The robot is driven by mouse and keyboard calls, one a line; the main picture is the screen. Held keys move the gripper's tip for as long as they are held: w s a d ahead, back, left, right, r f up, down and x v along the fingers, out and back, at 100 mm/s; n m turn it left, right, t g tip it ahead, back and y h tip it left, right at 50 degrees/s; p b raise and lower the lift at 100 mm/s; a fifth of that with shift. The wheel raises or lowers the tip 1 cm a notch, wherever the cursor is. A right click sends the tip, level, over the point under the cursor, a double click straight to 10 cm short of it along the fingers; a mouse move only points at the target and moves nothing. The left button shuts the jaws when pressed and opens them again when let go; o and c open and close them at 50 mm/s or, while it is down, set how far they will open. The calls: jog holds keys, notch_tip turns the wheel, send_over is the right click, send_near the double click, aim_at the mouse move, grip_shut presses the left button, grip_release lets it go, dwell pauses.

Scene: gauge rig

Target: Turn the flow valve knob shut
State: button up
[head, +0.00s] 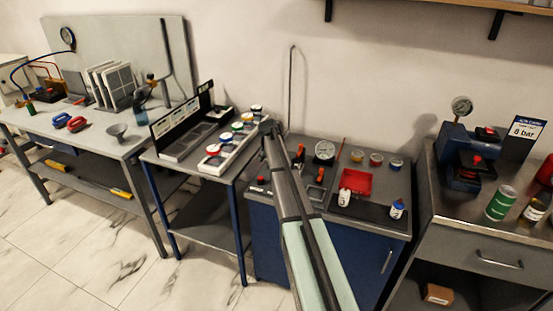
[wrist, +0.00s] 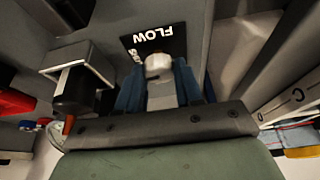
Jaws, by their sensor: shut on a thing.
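In the wrist view, a black label reading FLOW (wrist: 152,38) is on a grey panel. Just below it is the flow valve knob (wrist: 158,66), pale and rounded on top. My gripper (wrist: 160,82) has its bluish fingers on either side of the knob and is shut on it. In the head view my gripper (head: 268,127) is at the far end of my arm, near the wall and the row of coloured-lid jars. The knob cannot be made out there. The knob's turn angle is not clear.
A black fitting on a grey bracket (wrist: 82,88) is close left of my gripper in the wrist view. Coloured-lid jars (head: 225,138) stand to the left.

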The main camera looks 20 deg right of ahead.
jog(key=shift+m, duration=0.6)
jog(key=o, duration=1)
jog(key=shift+o, duration=0.2)
jog(key=shift+r, duration=0.1)
jog(key=v, duration=1.3)
jog(key=shift+a+r, duration=0.3)
jog(key=shift+w, duration=0.15)
